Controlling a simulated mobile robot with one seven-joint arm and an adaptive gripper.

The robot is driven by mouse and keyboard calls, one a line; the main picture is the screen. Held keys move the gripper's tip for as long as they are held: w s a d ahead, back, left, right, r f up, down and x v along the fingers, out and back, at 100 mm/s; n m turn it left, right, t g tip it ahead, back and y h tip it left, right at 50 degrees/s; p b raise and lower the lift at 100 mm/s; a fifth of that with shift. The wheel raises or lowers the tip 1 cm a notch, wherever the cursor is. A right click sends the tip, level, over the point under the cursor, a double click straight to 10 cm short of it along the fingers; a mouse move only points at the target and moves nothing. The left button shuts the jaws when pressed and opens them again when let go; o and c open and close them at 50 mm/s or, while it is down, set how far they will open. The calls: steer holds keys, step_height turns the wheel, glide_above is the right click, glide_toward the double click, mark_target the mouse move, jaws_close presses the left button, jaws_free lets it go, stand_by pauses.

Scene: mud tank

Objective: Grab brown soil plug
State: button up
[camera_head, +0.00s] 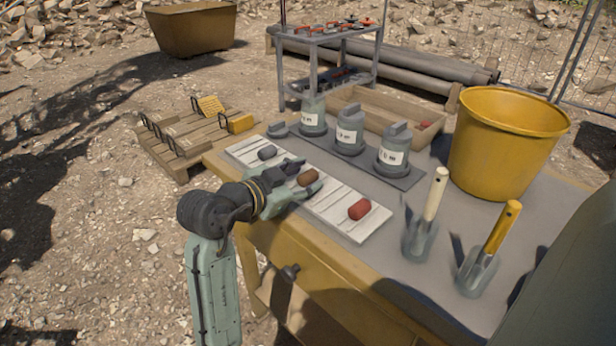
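The brown soil plug (309,177) lies on a long white grooved board (340,208) on the work table, between a grey plug (267,153) and a red plug (359,209). My gripper (306,172) reaches in from the left, low over the board. Its two dark fingers are spread apart, one on the far side of the brown plug and one on the near side. The brown plug shows between the fingertips. I cannot tell whether either finger touches it.
Grey lidded canisters with labels (349,130) stand on a dark mat behind the board. A yellow bucket (508,140) stands at the back right. A white-handled trowel (421,238) and a yellow-handled trowel (480,270) are at the right. A wooden tray (377,122) lies behind the canisters.

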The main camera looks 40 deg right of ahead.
jaws_close()
stand_by(0.3)
